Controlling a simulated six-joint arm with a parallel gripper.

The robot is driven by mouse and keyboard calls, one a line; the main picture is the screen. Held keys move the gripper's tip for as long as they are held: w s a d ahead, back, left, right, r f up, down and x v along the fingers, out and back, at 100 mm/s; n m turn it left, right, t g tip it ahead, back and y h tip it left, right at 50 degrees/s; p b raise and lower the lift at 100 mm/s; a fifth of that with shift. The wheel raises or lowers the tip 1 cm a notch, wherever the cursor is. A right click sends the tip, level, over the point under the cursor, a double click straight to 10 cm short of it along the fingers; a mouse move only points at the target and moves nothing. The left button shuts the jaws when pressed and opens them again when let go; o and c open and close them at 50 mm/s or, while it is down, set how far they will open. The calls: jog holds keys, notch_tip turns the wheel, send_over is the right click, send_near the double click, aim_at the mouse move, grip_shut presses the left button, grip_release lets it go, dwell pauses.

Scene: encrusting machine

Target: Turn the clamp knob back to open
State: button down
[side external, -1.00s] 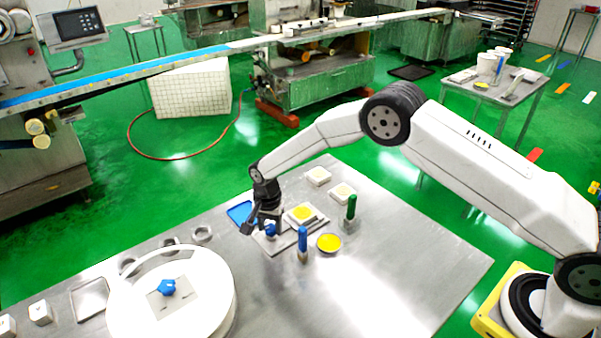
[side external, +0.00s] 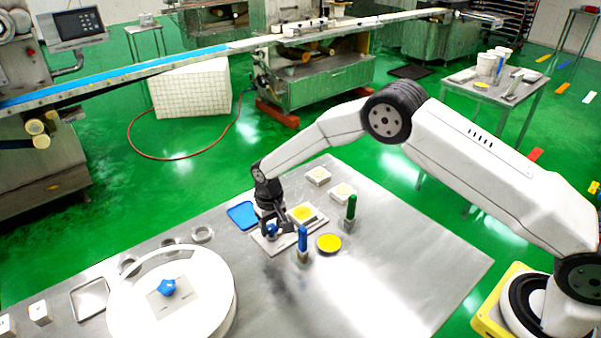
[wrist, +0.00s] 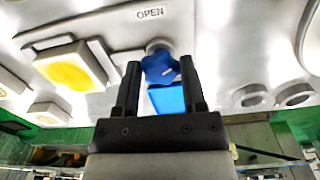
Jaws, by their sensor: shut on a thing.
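The blue lobed clamp knob (side external: 271,230) sits on a pale plate (side external: 274,246) on the steel table. In the wrist view the knob (wrist: 160,68) is between the two dark fingers of my gripper (wrist: 161,72), on a round metal base. My gripper (side external: 277,231) is shut on the knob, partly hiding it in the side view. The word OPEN (wrist: 150,12) is printed on the plate beside the knob.
A blue tray (side external: 242,214) lies behind the plate. Blue-handled (side external: 303,239) and green-handled (side external: 351,207) tools stand upright close by, with a yellow dish (side external: 329,243) between. The table's right side is clear.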

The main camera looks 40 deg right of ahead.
aim_at(273, 227)
jog(key=n, duration=0.5)
jog(key=shift+d+n, duration=0.1)
jog(key=shift+n, duration=0.2)
jog(key=n, duration=0.5)
jog(key=shift+w+d+n, duration=0.1)
jog(key=shift+n, duration=0.3)
jog(key=shift+c, duration=0.7)
grip_release()
jog(key=shift+r, duration=0.1)
jog(key=shift+r, duration=3.8)
